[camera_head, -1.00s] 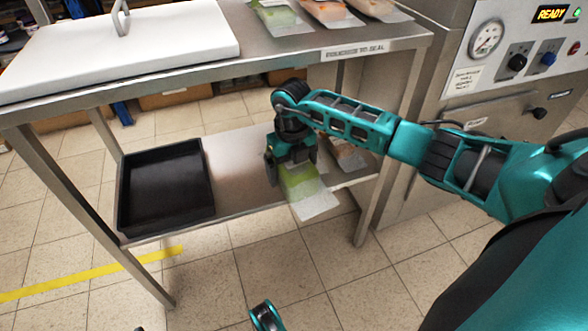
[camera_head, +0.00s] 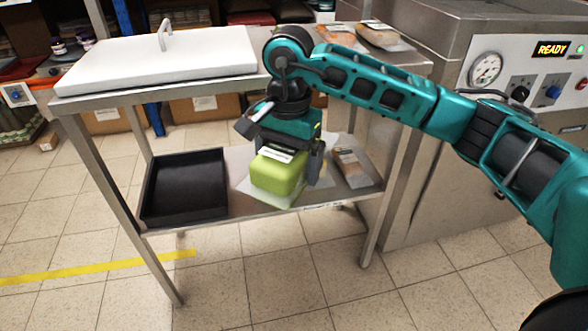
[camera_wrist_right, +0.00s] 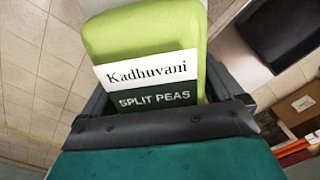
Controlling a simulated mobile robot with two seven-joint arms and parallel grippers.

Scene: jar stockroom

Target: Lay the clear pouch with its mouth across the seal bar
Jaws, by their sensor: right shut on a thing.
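My right gripper (camera_head: 286,150) is shut on a green split peas pack (camera_head: 277,175) in a clear pouch. The pack hangs below the gripper, in front of the table's lower shelf in the head view. Clear film shows around its lower edges. In the right wrist view the green pack (camera_wrist_right: 145,35) sits between the fingers, with its "Kadhuvani SPLIT PEAS" label facing the camera. The sealing machine (camera_head: 440,125) stands at the right with a lit READY display (camera_head: 551,49). No seal bar shows. My left gripper is out of view.
A steel table (camera_head: 105,101) carries a white lidded slab (camera_head: 160,64) and pouched packs (camera_head: 381,35) on top. Its lower shelf holds a black tray (camera_head: 185,187) and another pouched pack (camera_head: 350,167). Floor in front is clear.

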